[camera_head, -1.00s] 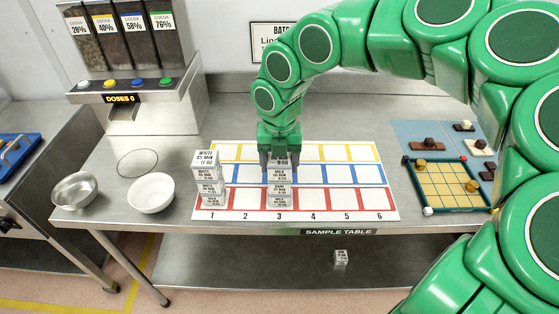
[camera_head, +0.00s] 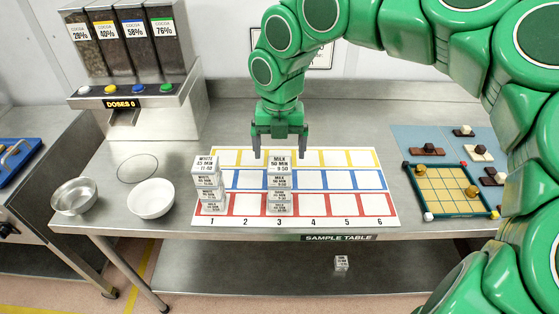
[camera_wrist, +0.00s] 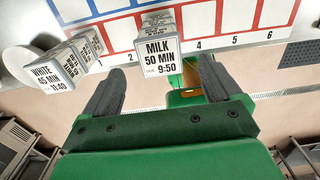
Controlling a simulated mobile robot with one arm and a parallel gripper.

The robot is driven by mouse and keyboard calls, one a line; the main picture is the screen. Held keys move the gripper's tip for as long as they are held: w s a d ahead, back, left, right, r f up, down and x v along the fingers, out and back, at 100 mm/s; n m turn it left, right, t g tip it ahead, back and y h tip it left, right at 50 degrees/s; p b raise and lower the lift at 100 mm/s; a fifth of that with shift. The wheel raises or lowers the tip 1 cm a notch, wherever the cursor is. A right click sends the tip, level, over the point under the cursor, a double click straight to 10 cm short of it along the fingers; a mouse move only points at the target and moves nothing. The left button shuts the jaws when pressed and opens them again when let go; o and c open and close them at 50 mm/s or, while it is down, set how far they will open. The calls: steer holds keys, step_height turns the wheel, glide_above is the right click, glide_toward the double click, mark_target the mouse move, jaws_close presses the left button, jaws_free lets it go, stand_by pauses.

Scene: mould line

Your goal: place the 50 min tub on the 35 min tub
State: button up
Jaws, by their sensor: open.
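The 50 min tub (camera_head: 280,161), labelled MILK 50 MIN 9:50, is the top of a stack in column 3 of the mat. Its label also shows in the wrist view (camera_wrist: 158,56). The tub directly under it (camera_head: 279,181) has lettering too small to read surely, so I cannot confirm it is the 35 min tub. My gripper (camera_head: 280,147) is open and empty. Its fingers are apart, just above and behind the 50 min tub, one to each side of it in the head view.
Another stack of white-labelled tubs (camera_head: 206,166) stands in column 1. A steel bowl (camera_head: 74,197) and a white bowl (camera_head: 151,199) are at the left. A yellow game board (camera_head: 442,188) is at the right. Columns 4 to 6 of the mat (camera_head: 330,203) are clear.

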mark_target(280, 164)
step_height(280, 164, up, 6)
steer(key=s+d+r+m, duration=0.1)
steer(key=s+d+m, duration=0.4)
steer(key=s+m, duration=0.3)
steer(key=s+d+f+m, duration=0.3)
steer(key=s+m, duration=0.3)
steer(key=m, duration=0.3)
steer(key=s+d+f+m+g, duration=0.1)
steer(key=s+d+m, duration=0.3)
steer(key=m, duration=0.5)
steer(key=s+d+f+m, duration=0.3)
steer(key=s+f+m, duration=0.1)
steer(key=s+m, duration=0.4)
steer(key=shift+s+d+f+m+g, duration=0.3)
steer(key=shift+s+f+m+g, duration=0.1)
steer(key=shift+m, duration=0.6)
